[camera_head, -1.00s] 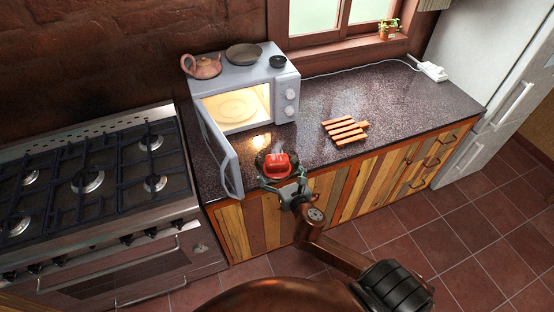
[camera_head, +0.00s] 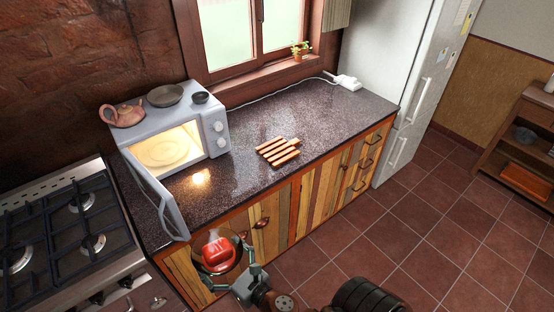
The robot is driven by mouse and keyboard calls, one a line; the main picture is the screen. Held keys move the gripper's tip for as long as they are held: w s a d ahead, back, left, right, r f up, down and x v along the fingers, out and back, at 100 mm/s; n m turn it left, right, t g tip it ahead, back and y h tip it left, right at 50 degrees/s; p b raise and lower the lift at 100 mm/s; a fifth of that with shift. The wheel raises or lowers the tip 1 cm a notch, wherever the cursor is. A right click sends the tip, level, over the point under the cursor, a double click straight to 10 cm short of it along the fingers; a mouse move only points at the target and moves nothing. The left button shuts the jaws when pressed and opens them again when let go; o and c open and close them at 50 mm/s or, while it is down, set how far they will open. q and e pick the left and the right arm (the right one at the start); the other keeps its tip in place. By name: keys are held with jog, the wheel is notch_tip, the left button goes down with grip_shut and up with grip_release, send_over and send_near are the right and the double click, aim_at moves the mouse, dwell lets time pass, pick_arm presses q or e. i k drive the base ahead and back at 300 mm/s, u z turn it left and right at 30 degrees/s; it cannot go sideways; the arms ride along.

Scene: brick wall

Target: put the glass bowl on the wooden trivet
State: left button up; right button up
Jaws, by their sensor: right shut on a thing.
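The glass bowl (camera_head: 222,279) is in the lower middle, in front of the cabinet doors below the counter's front edge. It holds a red thing (camera_head: 217,253) with a wisp of steam above it. My right gripper (camera_head: 229,268) is shut on the bowl, with its arm coming from the bottom edge. The bowl looks roughly upright. The wooden trivet (camera_head: 278,151), made of reddish-brown slats, lies bare on the dark counter, above and right of the bowl. My left gripper is not in view.
The microwave (camera_head: 183,121) stands open and lit, its door (camera_head: 160,198) jutting out above and left of the bowl. A teapot, a dark plate and a small bowl stand on it. The counter (camera_head: 325,117) is clear around the trivet. A stove (camera_head: 75,235) is at left.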

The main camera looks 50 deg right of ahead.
aim_at(278, 149)
jog(key=z, duration=0.5)
jog(key=k, duration=0.6)
jog(key=z, duration=0.95)
jog(key=i, duration=1.1)
jog(key=u, duration=0.5)
jog(key=i, duration=0.45)
jog(key=u, duration=0.45)
